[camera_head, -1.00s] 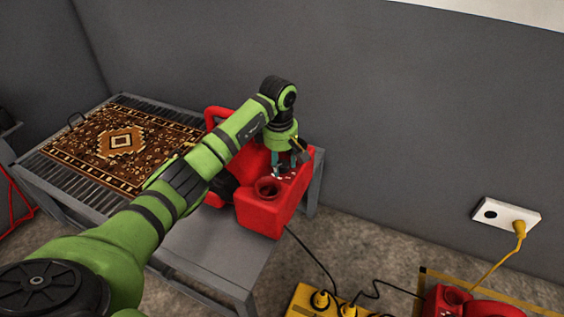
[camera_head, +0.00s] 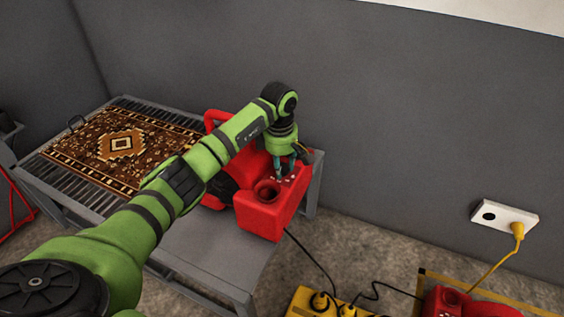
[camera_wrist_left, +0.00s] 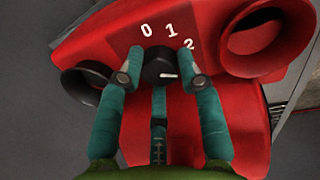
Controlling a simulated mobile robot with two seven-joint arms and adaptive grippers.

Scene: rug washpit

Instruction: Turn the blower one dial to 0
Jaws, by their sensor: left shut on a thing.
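The red blower (camera_head: 262,216) stands on the near right part of the grey table. Its black dial (camera_wrist_left: 159,62) shows in the left wrist view below the white marks 0, 1 and 2. The dial's white pointer line points to the right, a little below the 2. My left gripper (camera_head: 285,172) reaches down onto the blower's top. In the left wrist view its teal fingers (camera_wrist_left: 158,72) are closed on the two sides of the dial. In the head view the fingers and arm hide the dial. My right gripper is not in view.
A patterned rug (camera_head: 150,130) lies on the slatted table part at left. A yellow power box (camera_head: 302,302) and another red blower (camera_head: 470,308) are at the bottom right. A black cable runs down from the table. A white wall socket (camera_head: 490,214) holds a yellow plug.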

